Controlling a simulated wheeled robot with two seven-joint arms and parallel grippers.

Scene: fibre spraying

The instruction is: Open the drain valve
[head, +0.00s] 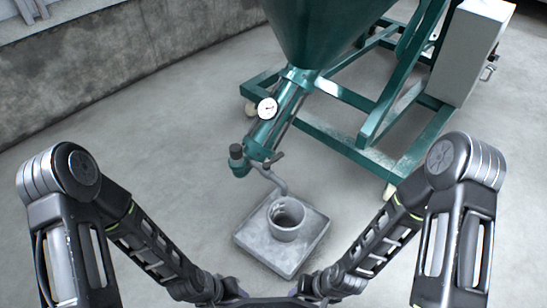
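The drain valve (272,160) sits at the lower end of a sloping green tube (268,130) under the green hopper (318,30). A small dark lever shows on it, beside a grey bent outlet pipe (276,182). The pipe points down toward a grey bucket (286,222) on a square slab. My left gripper (240,297) and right gripper (308,293) are low at the bottom edge, in front of the slab and apart from the valve. Their fingers are dark and mostly cut off, so I cannot tell whether they are open.
A round white gauge (267,108) and a dark cap (236,151) are on the tube. The green wheeled frame (370,125) carries a grey cabinet (468,50) at the right. A concrete wall (110,60) stands at the upper left. The floor left of the slab is clear.

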